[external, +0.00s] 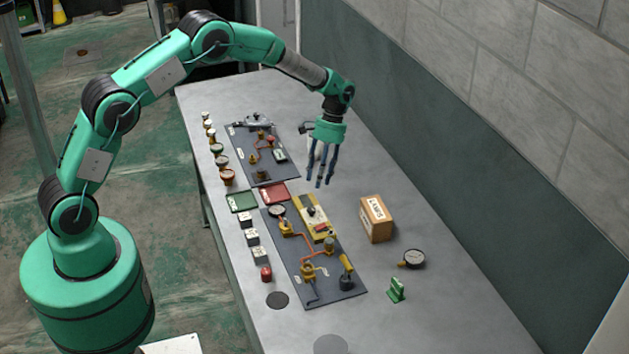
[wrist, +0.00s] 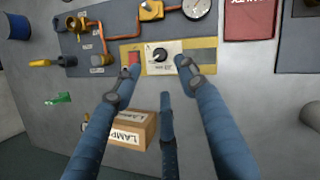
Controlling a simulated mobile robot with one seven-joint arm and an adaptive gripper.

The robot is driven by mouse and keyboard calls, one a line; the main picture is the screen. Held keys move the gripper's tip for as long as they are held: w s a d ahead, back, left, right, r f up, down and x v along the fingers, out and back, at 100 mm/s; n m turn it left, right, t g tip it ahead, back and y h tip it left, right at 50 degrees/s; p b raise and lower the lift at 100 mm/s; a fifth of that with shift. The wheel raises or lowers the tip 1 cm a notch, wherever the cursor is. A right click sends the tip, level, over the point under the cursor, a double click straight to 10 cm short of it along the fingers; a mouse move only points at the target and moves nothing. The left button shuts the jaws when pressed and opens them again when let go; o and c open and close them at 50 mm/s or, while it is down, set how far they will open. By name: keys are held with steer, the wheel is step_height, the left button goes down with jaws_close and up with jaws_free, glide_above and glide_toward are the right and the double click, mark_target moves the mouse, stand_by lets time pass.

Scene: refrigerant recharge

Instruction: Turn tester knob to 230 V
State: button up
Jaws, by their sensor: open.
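The tester is a yellow panel with a pale dial plate (external: 313,215); in the wrist view its yellow body (wrist: 205,56) lies just beyond my fingertips. Its round black knob (wrist: 160,54) sits on the white plate (wrist: 172,46), with a red part (wrist: 134,58) to its left. The knob's markings are too small to read. My three-fingered gripper (external: 320,178) is open and empty, pointing down above the table behind the tester. In the wrist view the fingers (wrist: 160,77) are spread, the knob showing between the two upper tips, apparently untouched.
A cardboard box marked LAMPS (external: 376,219) stands right of the tester, with a round gauge (external: 412,258) and a green piece (external: 397,290) nearby. The dark board (external: 335,291) carries copper pipes and valves. Red (external: 274,193) and green (external: 241,202) trays lie left.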

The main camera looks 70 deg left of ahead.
steer(key=shift+v, duration=1.2)
steer(key=s+d+r+m+t+y+b, duration=0.1)
steer(key=s+d+r, duration=0.35)
steer(key=r, duration=0.35)
steer(key=s+d+r+m+t+b, duration=0.1)
steer(key=s+d+r+t+b, duration=0.15)
steer(key=s+r, duration=0.45)
steer(key=s+d+r+m+t+y+b, duration=0.1)
steer(key=s+d+r, duration=0.25)
steer(key=r, duration=0.65)
steer(key=s+d+r+m+t+b, duration=0.1)
steer(key=s+d+r, duration=0.2)
steer(key=s, duration=0.4)
steer(key=s+d+r+m+t+b, duration=0.1)
steer(key=s+d+r, duration=0.1)
steer(key=s, duration=0.5)
steer(key=s+d+f+m+t+b, duration=0.1)
steer(key=s, duration=0.6)
steer(key=s+d+f+m+t+b, duration=0.1)
steer(key=s+d+f, duration=0.1)
steer(key=s, duration=0.6)
steer(key=shift+t+y, duration=0.35)
steer(key=shift+y, duration=0.05)
